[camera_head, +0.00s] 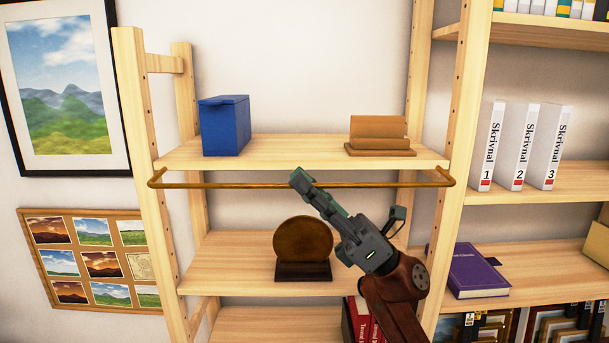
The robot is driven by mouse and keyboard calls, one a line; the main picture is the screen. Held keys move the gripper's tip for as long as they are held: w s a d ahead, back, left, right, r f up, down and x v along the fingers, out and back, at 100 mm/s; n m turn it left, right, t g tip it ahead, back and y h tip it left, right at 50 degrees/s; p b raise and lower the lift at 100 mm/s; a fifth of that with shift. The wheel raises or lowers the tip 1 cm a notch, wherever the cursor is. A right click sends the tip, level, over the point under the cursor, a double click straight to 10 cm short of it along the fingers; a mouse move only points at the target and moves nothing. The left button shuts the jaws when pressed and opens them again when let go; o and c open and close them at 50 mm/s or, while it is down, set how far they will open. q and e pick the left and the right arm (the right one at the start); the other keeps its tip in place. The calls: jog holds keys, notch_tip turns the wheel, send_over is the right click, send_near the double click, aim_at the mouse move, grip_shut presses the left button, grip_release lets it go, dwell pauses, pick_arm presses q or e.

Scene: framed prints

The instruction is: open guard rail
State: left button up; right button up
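The guard rail (235,185) is a thin brass-coloured bar with bent ends. It runs level across the front of the wooden shelf unit, just below the front edge of the upper board (290,150). My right gripper (302,182) comes up from the lower right, and its fingertips overlap the rail near its middle. The fingers are seen edge-on, so I cannot tell whether they are closed around the rail or only in front of it. The tips hide a short piece of the rail. My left gripper is not in view.
A blue box (225,128) and a brown wooden holder (379,136) stand on the upper board. A round brown plaque (303,250) stands on the board below, left of my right arm. Red books (357,322) are lower down.

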jog(key=shift+w+a, duration=0.1)
jog(key=shift+w, duration=0.2)
jog(key=shift+s, duration=0.25)
jog(key=shift+c, duration=1.2)
grip_shut()
jog(key=shift+w, duration=0.1)
